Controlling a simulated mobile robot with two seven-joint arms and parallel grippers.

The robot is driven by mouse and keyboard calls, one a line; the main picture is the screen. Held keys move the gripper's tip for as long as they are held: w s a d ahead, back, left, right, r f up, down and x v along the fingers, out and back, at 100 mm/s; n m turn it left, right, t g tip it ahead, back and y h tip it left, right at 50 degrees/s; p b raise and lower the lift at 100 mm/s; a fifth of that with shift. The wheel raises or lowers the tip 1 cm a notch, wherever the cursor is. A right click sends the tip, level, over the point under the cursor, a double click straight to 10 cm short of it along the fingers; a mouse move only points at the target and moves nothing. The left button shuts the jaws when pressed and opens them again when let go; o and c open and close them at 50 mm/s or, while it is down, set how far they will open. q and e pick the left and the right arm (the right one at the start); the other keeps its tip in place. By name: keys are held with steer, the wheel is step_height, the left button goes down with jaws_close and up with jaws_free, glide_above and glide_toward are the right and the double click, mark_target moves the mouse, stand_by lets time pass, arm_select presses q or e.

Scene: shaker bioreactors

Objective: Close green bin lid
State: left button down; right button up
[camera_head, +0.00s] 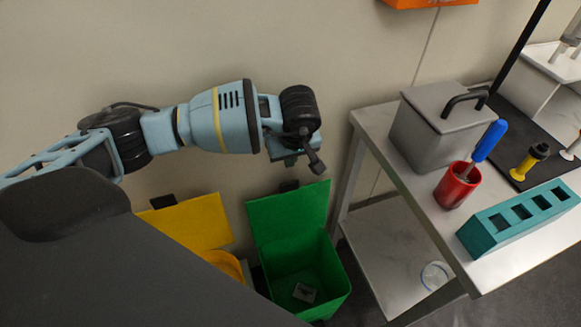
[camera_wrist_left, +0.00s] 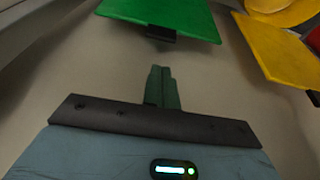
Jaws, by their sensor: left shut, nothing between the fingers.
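The green bin (camera_head: 305,275) stands on the floor left of the table, with a small grey item (camera_head: 304,292) inside it. Its green lid (camera_head: 288,213) is open and stands up at the back toward the wall. The lid also shows at the top of the left wrist view (camera_wrist_left: 165,14), with a dark tab (camera_wrist_left: 161,33) on its edge. My left gripper (camera_head: 291,160) is above and behind the lid, near the wall. Its green fingers (camera_wrist_left: 162,88) are together and empty, pointing toward the lid and apart from it. My right gripper is not in view.
A yellow bin (camera_head: 228,264) with its yellow lid (camera_head: 190,223) open stands left of the green bin. The table (camera_head: 375,122) at right carries a grey box (camera_head: 433,130), a red cup (camera_head: 457,188) and a teal rack (camera_head: 520,218).

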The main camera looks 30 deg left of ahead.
arm_select(q)
steer(key=b+x, duration=0.7)
steer(key=x, duration=0.3)
steer(key=shift+w, duration=0.1)
steer(key=shift+d, duration=0.1)
